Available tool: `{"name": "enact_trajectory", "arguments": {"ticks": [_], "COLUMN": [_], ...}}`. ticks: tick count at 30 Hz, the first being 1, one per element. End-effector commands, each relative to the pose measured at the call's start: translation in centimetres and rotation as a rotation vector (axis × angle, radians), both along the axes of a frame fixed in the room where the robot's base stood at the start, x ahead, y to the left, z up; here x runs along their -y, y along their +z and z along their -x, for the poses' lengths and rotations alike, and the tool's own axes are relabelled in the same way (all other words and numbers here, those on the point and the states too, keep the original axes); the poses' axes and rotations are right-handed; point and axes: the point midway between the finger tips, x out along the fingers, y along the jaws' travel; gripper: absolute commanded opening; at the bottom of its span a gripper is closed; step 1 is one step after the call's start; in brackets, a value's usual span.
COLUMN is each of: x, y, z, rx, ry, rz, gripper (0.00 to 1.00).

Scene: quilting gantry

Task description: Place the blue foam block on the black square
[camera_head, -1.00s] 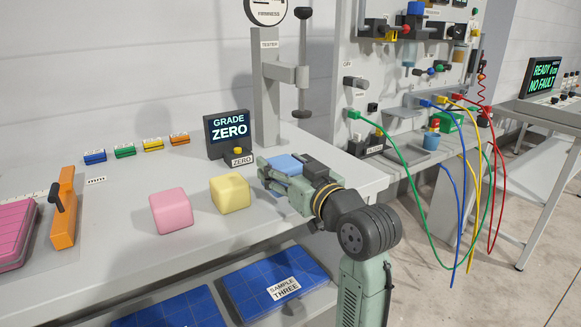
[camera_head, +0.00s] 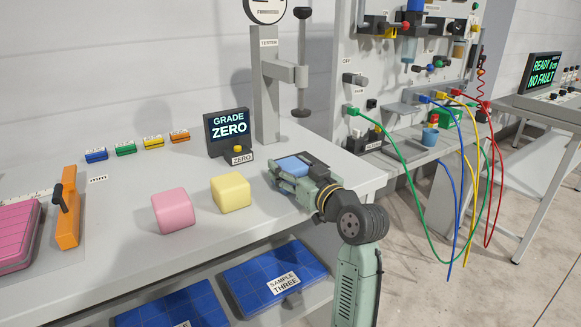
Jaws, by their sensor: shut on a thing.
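The blue foam block (camera_head: 293,166) is between the fingers of my gripper (camera_head: 285,172), on the right part of the grey bench. The gripper is shut on it, and the fingers and wrist cover part of the block. I cannot tell whether the block touches the bench top. The black square is not clearly visible in this view; the gripper or the tester may hide it.
A yellow block (camera_head: 231,193) and a pink block (camera_head: 172,210) stand left of my gripper. Behind are the grade display (camera_head: 228,133) and the tester stand (camera_head: 266,95). An orange tool (camera_head: 66,215) is at far left.

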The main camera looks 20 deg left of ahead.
Motion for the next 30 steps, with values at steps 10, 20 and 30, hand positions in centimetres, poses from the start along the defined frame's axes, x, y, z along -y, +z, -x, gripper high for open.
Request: {"name": "enact_trajectory", "arguments": {"ticks": [10, 20, 30], "x": [0.0, 0.0, 2.2], "y": [-0.4, -0.4, -0.2], "z": [0.0, 0.0, 1.5], "rx": [0.000, 0.000, 0.001], "ry": [0.000, 0.000, -0.004], "rz": [0.000, 0.000, 0.000], "gripper": [0.70, 0.77, 0.77]}}
